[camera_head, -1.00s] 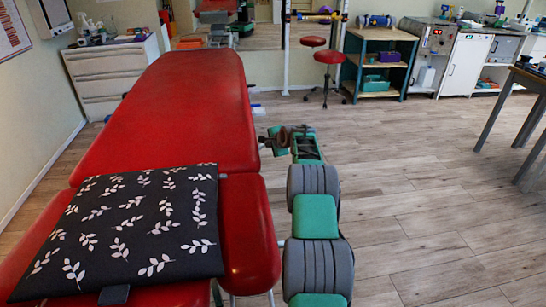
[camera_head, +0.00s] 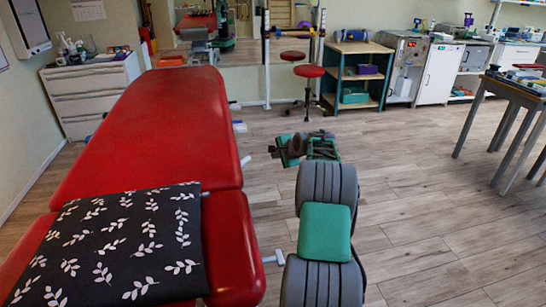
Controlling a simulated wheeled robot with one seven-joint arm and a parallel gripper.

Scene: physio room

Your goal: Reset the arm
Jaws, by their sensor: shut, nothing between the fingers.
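My arm, in grey and green links, reaches forward from the bottom of the head view, just right of the red treatment table. My gripper (camera_head: 284,151) is at the arm's far end, small and dark green, over the floor beside the table's right edge. It is shut with nothing held. The fingertips are small in this view, and part of the wrist is hidden by the nearer links.
The red treatment table (camera_head: 152,125) stands close on the left, with a dark leaf-patterned cushion (camera_head: 112,245) on it. Red stools (camera_head: 309,71) and a shelf unit (camera_head: 355,75) stand at the back. A table (camera_head: 516,92) is at right. The wooden floor (camera_head: 420,200) between is clear.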

